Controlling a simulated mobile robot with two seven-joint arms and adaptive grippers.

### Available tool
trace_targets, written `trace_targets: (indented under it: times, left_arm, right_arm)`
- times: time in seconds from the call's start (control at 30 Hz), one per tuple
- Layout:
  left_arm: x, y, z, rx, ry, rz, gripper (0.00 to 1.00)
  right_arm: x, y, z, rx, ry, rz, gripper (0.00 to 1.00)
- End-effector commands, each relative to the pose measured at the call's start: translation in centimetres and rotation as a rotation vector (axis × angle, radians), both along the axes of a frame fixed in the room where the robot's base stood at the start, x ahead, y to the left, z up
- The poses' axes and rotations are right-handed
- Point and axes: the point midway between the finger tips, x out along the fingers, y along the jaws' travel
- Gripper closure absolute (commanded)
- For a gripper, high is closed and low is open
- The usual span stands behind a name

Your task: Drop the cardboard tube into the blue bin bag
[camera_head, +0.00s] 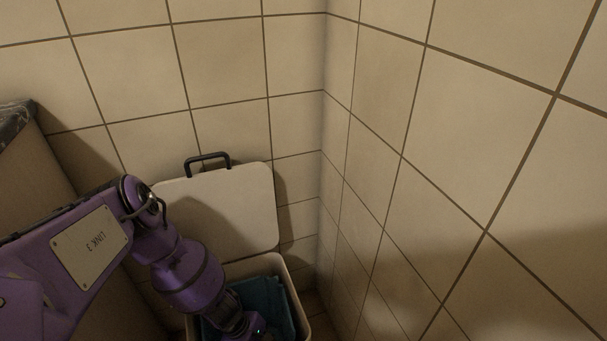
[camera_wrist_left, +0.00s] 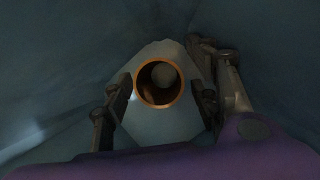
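The blue bin bag (camera_head: 262,297) lines a pale bin in the head view, and its dark blue folds (camera_wrist_left: 60,75) surround my left gripper in the left wrist view. The cardboard tube (camera_wrist_left: 138,97) shows there end-on as an orange-brown ring, inside the bag. My left gripper (camera_wrist_left: 161,88) points down into the bag with one finger on each side of the tube. The fingers stand apart, and narrow gaps show between them and the ring. In the head view the left fingers and the tube are hidden inside the bin. My right gripper is not in view.
The pale bin (camera_head: 294,290) stands in a tiled corner. Its raised lid (camera_head: 225,210), with a black handle (camera_head: 208,158), leans against the back wall. The right tiled wall (camera_head: 390,200) is close beside the bin. A tall brown object (camera_head: 35,165) stands at left.

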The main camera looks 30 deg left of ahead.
Motion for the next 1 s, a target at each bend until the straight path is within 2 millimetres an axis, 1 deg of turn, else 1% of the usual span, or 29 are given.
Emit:
trace_targets:
  times: [0.23,0.37,0.47,0.57,0.7,0.83,1.0]
  left_arm:
    - [-0.1,0.1,0.1,0.001,0.002,0.001,0.45]
    - [0.1,0.0,1.1,0.000,-0.001,0.001,0.45]
    - [-0.2,0.8,2.9,0.003,-0.002,0.001,0.45]
    - [-0.3,1.6,5.3,0.001,-0.004,0.002,0.45]
    - [-0.7,2.7,8.3,0.003,-0.005,0.000,0.45]
    - [-1.0,3.6,10.5,0.002,-0.004,0.001,0.45]
    - [-1.3,4.2,12.0,0.000,-0.001,0.000,0.45]
  right_arm:
    - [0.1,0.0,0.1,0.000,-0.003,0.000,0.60]
    - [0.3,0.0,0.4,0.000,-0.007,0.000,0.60]
    - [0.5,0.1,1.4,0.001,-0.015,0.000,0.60]
    - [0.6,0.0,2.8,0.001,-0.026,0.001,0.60]
    - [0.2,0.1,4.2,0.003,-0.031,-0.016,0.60]
    - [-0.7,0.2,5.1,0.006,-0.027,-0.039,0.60]
    - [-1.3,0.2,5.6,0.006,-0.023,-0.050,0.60]
